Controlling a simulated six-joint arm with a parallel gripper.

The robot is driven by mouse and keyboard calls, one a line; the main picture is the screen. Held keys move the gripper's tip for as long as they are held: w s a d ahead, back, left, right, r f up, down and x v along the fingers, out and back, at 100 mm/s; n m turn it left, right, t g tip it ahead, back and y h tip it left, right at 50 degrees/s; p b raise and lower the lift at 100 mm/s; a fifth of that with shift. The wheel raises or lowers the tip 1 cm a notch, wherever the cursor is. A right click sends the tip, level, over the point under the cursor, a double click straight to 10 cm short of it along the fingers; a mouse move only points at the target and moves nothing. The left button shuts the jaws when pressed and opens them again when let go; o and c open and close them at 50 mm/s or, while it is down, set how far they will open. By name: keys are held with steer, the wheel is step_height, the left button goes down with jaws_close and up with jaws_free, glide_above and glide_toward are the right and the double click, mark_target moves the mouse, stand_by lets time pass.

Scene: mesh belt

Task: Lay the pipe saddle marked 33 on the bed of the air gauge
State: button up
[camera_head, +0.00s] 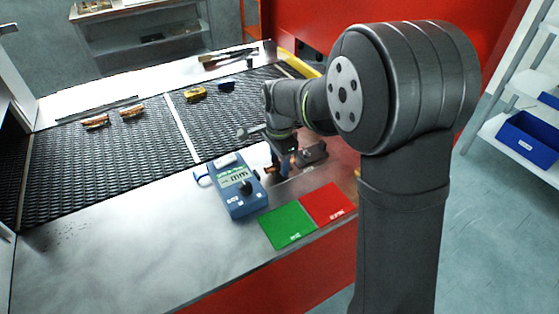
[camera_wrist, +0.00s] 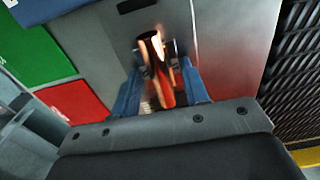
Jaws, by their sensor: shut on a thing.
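My gripper (camera_head: 282,163) is above the metal bench beside the belt, right of the blue air gauge (camera_head: 236,193). In the wrist view my gripper (camera_wrist: 156,52) has its two blue fingers shut on a copper-coloured pipe saddle (camera_wrist: 157,72). The saddle also shows as a small copper patch in the head view (camera_head: 285,167), partly hidden by the fingers. No number can be read on it. The gauge has a display and a dark knob. A small dark grey block (camera_head: 313,152) stands just right of the gripper; I cannot tell whether it is the gauge's bed.
A green pad (camera_head: 287,226) and a red pad (camera_head: 329,203) lie in front. The bench's left part is clear.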

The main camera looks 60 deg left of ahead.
mark_target(279, 162)
steer(key=shift+f, duration=0.15)
steer(key=o, duration=1.1)
step_height(279, 162, up, 12)
steer(key=shift+r, duration=0.2)
